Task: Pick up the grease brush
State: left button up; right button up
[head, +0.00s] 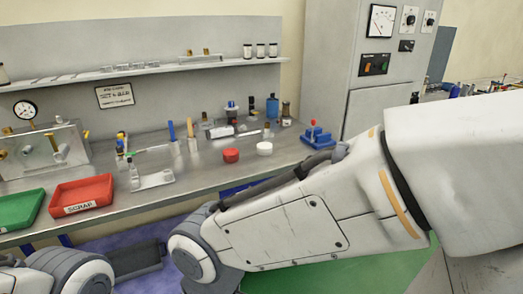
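I cannot clearly make out the grease brush. A thin upright thing with a tan, wood-coloured handle (192,135) stands on the bench left of centre and may be it, but it is too small to tell. A blue upright stick (171,131) stands just left of it. My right arm crosses the lower right and hides part of the bench's front edge. Part of my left arm shows at the bottom left. Neither gripper is in view.
The metal bench (210,178) holds a red scrap tray (108,202), a green tray (39,205), a red cap (231,155), a white cap (264,148) and a blue fixture (317,136). A shelf (150,70) runs above. Small bottles crowd the back.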

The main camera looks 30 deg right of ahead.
aim_at(188, 119)
jog(key=z, duration=0.6)
jog(key=i, duration=0.75)
jog(key=z, duration=0.45)
jog(key=i, duration=0.75)
jog(key=u, duration=0.9)
jog(key=i, duration=0.6)
jog(key=u, duration=0.7)
